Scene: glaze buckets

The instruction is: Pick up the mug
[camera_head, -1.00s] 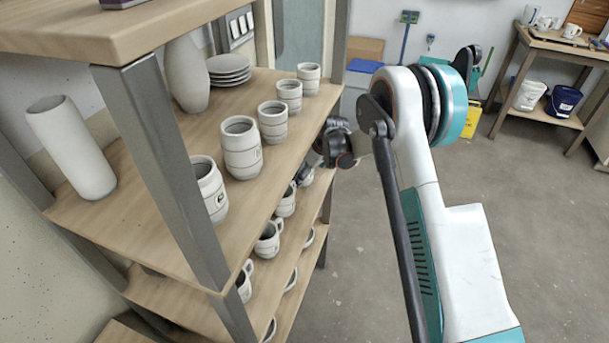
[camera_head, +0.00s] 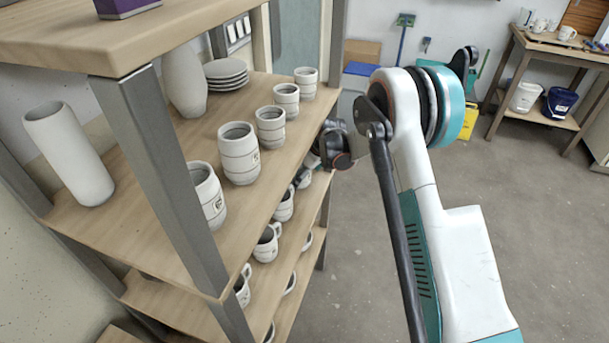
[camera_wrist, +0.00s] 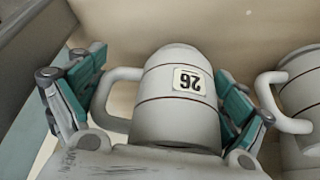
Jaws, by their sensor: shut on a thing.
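A pale grey mug (camera_wrist: 178,100) with dark bands and a label reading 26 fills the middle of the wrist view. My gripper (camera_wrist: 160,98) is shut on it, with teal-padded fingers on both sides. The left finger is on the handle side and the right finger is at the mug's body. In the head view, the held mug (camera_head: 305,179) shows only as a small part below the upper shelf's edge, mostly hidden by my wrist. I cannot tell whether it is clear of the shelf.
Another mug (camera_wrist: 302,95) stands close on the right in the wrist view. More mugs (camera_head: 267,243) line the lower shelf (camera_head: 190,300). Cups (camera_head: 239,153) stand on the shelf above (camera_head: 140,220), with a grey post (camera_head: 160,180) in front. Floor on the right is open.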

